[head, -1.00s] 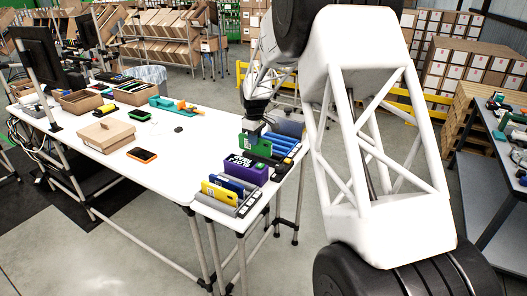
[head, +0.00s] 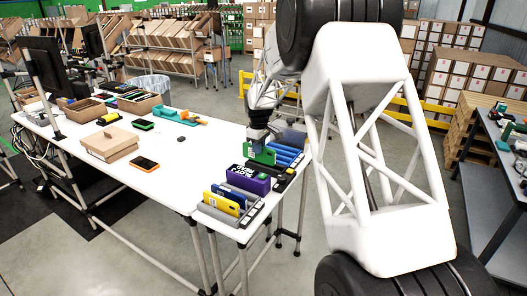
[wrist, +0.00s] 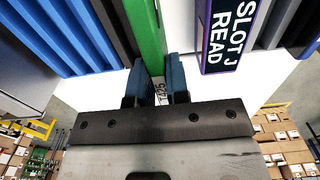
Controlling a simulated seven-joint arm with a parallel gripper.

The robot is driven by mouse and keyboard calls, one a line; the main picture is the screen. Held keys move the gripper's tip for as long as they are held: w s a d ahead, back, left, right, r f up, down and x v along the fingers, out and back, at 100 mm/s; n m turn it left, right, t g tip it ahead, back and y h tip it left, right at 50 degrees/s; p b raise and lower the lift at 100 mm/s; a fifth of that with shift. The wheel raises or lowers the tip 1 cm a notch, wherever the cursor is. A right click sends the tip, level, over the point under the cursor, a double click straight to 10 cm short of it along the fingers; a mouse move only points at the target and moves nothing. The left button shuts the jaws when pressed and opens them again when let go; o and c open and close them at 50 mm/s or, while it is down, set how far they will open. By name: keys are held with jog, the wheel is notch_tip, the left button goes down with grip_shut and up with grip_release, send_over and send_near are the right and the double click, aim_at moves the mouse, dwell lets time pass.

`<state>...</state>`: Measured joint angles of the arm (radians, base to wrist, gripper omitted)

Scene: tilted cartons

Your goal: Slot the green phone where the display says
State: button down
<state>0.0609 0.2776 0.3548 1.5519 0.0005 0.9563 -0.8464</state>
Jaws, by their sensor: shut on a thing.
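My gripper (wrist: 159,85) is shut on the green phone (wrist: 147,32), which stands on edge between its two blue fingertips in the wrist view. In the head view the green phone (head: 262,154) is upright below my gripper (head: 257,138), just behind the purple display (head: 249,179). The display (wrist: 229,28) reads "SLOT J READ" in the wrist view. A rack with blue dividers (head: 288,155) is beside and behind the phone. The phone's lower edge is hidden, so I cannot tell whether it is inside a slot.
Nearer slots hold a blue phone (head: 230,192) and a yellow phone (head: 219,204). The table's middle is mostly clear.

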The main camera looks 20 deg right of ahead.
jog(key=w+d+f, duration=0.1)
jog(key=w+d, duration=0.7)
jog(key=d, duration=0.1)
jog(key=shift+w+f, duration=0.25)
jog(key=shift+w, duration=0.15)
jog(key=shift+f, duration=0.25)
jog(key=shift+f, duration=2.2)
jog(key=shift+f, duration=0.35)
dwell(0.5)
jog(key=c, duration=1)
grip_release()
jog(key=shift+r, duration=0.1)
jog(key=shift+r, duration=3.8)
jog(key=shift+r, duration=0.1)
jog(key=shift+r, duration=3.4)
